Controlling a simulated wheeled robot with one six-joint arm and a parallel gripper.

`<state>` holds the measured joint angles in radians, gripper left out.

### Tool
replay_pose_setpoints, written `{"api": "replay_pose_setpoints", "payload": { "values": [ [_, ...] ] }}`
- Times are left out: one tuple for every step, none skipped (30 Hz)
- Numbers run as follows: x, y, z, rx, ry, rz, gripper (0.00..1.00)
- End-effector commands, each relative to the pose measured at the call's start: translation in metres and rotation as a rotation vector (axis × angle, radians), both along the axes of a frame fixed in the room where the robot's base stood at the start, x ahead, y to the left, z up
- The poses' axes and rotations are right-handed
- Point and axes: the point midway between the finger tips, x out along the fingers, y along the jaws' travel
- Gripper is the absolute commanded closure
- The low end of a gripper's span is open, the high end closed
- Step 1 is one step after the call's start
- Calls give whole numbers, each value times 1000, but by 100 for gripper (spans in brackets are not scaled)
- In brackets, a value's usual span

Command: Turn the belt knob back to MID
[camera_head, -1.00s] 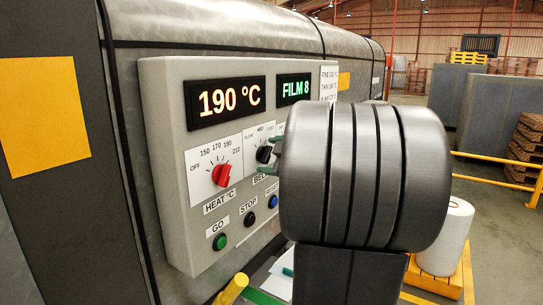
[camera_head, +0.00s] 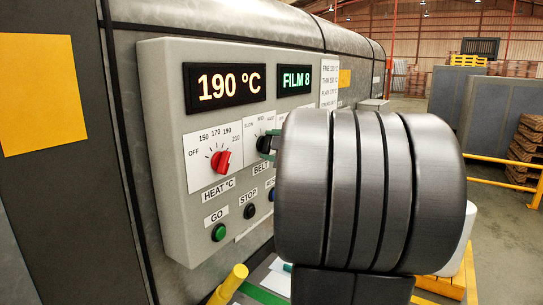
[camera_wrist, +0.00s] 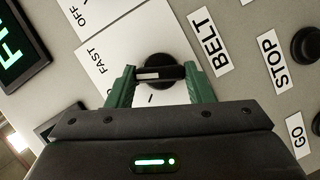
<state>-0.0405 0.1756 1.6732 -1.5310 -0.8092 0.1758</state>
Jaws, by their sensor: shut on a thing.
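The belt knob (camera_head: 264,145) is black and sits on the grey control panel, right of the red heat knob. In the wrist view the belt knob (camera_wrist: 160,59) has a raised bar with a white mark at its left end. The mark points left, below the FAST label (camera_wrist: 97,60); another label is mostly cut off by a finger. My gripper (camera_wrist: 160,74) has its green fingers at both ends of the bar, shut on it.
The red heat knob (camera_head: 221,161) is left of the belt dial. The green GO button (camera_head: 219,232) and black STOP button (camera_head: 250,211) are below. A yellow post (camera_head: 230,285) stands in front.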

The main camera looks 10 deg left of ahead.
Motion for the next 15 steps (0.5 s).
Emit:
{"api": "replay_pose_setpoints", "payload": {
  "values": [
    [-1, 0, -8, -12, -39, 0, 76],
    [-1, 0, -8, -20, -61, 0, 76],
    [-1, 1, -9, -32, -91, 1, 76],
    [-1, 0, -9, -40, -114, 1, 76],
    [-1, 0, -9, -48, -136, 1, 76],
    [-1, 0, -9, -59, -164, 1, 76],
    [-1, 0, -9, -66, -185, 1, 76],
    [-1, 0, -9, -73, -205, 1, 76],
    [-1, 0, -9, -83, -231, 0, 76],
    [-1, 0, -9, -88, -247, -1, 76],
    [-1, 0, -9, -96, -266, 0, 76],
    [-1, 0, -9, -103, -286, 0, 76],
    [-1, 0, -9, -110, -302, 0, 76],
    [-1, 0, -8, -114, -316, 0, 76],
    [-1, 0, -8, -121, -333, 0, 76]
  ]
}}
